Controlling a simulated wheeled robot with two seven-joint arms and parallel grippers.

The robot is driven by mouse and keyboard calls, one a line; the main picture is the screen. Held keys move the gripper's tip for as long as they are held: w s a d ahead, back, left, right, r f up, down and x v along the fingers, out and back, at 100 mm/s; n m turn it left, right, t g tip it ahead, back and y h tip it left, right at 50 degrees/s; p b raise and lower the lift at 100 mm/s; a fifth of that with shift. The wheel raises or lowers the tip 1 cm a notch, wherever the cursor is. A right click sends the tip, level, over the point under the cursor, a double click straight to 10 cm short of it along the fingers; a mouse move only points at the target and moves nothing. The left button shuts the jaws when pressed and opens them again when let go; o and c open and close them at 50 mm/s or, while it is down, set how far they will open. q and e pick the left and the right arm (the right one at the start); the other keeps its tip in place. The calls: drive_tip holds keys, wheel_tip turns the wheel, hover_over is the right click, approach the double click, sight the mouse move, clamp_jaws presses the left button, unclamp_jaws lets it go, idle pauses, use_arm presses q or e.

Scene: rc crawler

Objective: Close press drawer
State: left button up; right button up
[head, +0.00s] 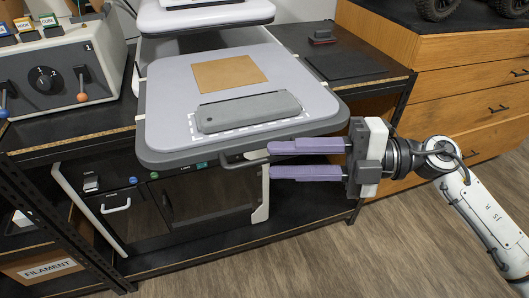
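The press drawer (180,120) is a light grey tray with rounded corners and a dark rim, and it sticks out from under the white press (200,14). A tan square sheet (228,72) and a dark grey flat bar (248,112) lie on it, the bar within a dashed white outline. A dark handle (240,162) shows below its front edge. My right gripper (271,159) has purple fingers spread apart, one above the other, pointing left. Their tips are close to the handle's right end; I cannot tell if they touch it. My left gripper is not in view.
A control box (58,72) with levers and a knob stands on the black bench at left. A dark cabinet (200,205) with a white handle is below the drawer. A wooden drawer chest (460,80) stands at right, beyond my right arm. Open floor lies in front.

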sight(274, 160)
drive_tip(key=shift+w+a+f, duration=0.1)
drive_tip(key=shift+a, duration=0.9)
drive_tip(key=shift+w+a+f, duration=0.1)
drive_tip(key=shift+a, duration=0.85)
clamp_jaws()
